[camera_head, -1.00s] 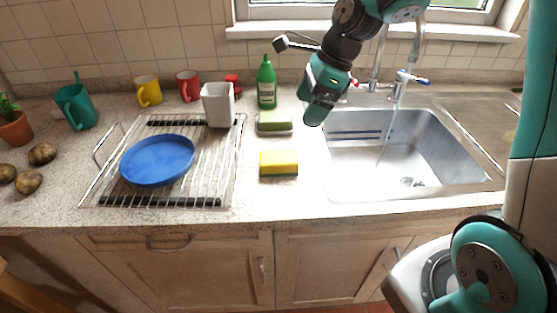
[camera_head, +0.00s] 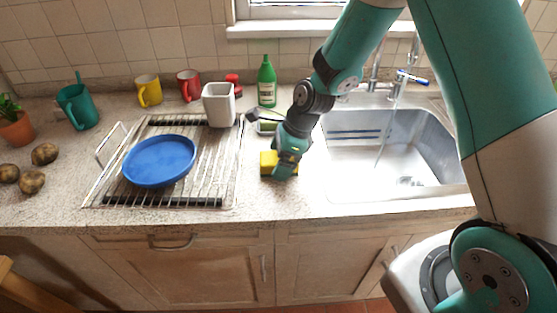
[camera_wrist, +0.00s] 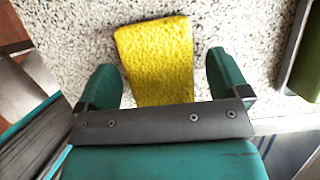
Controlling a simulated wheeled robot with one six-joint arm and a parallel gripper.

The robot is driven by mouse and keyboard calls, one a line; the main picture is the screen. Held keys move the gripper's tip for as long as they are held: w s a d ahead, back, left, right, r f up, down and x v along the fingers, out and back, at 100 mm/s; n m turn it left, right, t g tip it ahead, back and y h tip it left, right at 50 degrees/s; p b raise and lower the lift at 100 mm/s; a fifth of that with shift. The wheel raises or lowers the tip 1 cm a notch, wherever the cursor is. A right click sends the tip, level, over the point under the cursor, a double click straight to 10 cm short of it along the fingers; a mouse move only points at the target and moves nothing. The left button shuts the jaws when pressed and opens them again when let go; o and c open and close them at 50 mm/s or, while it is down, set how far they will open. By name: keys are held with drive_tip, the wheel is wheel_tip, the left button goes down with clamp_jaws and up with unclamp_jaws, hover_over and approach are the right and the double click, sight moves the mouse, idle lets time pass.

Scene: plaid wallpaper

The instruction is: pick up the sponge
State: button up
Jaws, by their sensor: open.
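The yellow sponge (camera_head: 266,164) lies on the speckled counter between the drying rack and the sink, partly hidden behind my gripper (camera_head: 285,170). In the wrist view the sponge (camera_wrist: 158,58) reaches between the two green fingers of my gripper (camera_wrist: 165,82). The fingers are open, one on each side of the sponge, with a gap on both sides. I cannot tell how far above the counter the fingertips are.
A green soap dish (camera_head: 266,128) sits behind the sponge, partly hidden by my arm. A green bottle (camera_head: 267,82) stands behind it. The rack (camera_head: 215,165) with a blue plate (camera_head: 160,160) is left. The sink (camera_head: 400,150) with running water is right.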

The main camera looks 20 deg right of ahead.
drive_tip(key=shift+a+f, duration=0.1)
drive_tip(key=shift+f, duration=0.25)
drive_tip(key=c, duration=1)
drive_tip(key=shift+r, duration=0.1)
wheel_tip(320, 180, up, 20)
drive_tip(key=shift+f, duration=0.1)
drive_tip(key=shift+o, duration=0.6)
drive_tip(key=shift+c, duration=0.3)
